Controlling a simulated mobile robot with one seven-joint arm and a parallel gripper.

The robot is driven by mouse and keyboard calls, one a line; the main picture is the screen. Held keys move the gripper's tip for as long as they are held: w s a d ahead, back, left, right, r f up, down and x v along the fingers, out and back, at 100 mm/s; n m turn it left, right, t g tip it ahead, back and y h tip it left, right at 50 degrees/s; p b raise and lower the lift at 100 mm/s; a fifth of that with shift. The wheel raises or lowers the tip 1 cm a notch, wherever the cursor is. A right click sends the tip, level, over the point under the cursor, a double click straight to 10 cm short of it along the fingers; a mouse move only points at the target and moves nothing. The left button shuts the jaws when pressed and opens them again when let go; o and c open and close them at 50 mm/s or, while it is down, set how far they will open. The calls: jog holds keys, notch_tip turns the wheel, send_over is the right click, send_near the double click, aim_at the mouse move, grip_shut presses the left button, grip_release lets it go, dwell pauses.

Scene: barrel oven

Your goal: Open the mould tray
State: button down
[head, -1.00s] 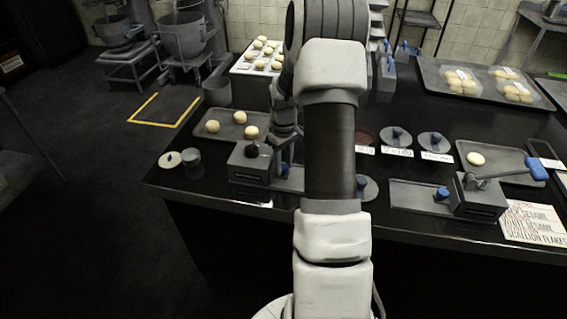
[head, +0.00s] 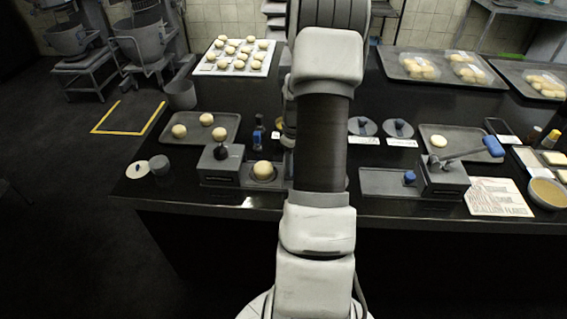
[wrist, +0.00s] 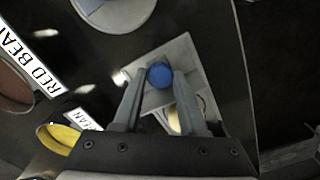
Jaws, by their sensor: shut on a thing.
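The mould tray (wrist: 179,54) is a grey plate with a round blue knob (wrist: 159,75). My gripper (wrist: 159,78) is shut on this knob, with one finger on each side in the wrist view. In the head view the tray sticks out to the right of the left press, a grey box (head: 221,165) with a black knob on top. A pale dough ball (head: 263,170) sits in its round mould, clear of the press box. Part of the ball shows between my fingers in the wrist view (wrist: 201,106). My arm hides the tray's right end and my gripper in the head view.
A second press (head: 444,178) with a blue-handled lever stands to the right. Behind the left press is a tray (head: 232,136) with several dough balls. A yellow-filled bowl (wrist: 65,138) is near my gripper.

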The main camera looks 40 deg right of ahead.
jog(key=shift+r, duration=0.1)
jog(key=c, duration=0.7)
grip_release()
jog(key=shift+c, duration=0.2)
notch_tip(320, 180, up, 17)
jog(key=p, duration=0.1)
jog(key=shift+r, duration=0.2)
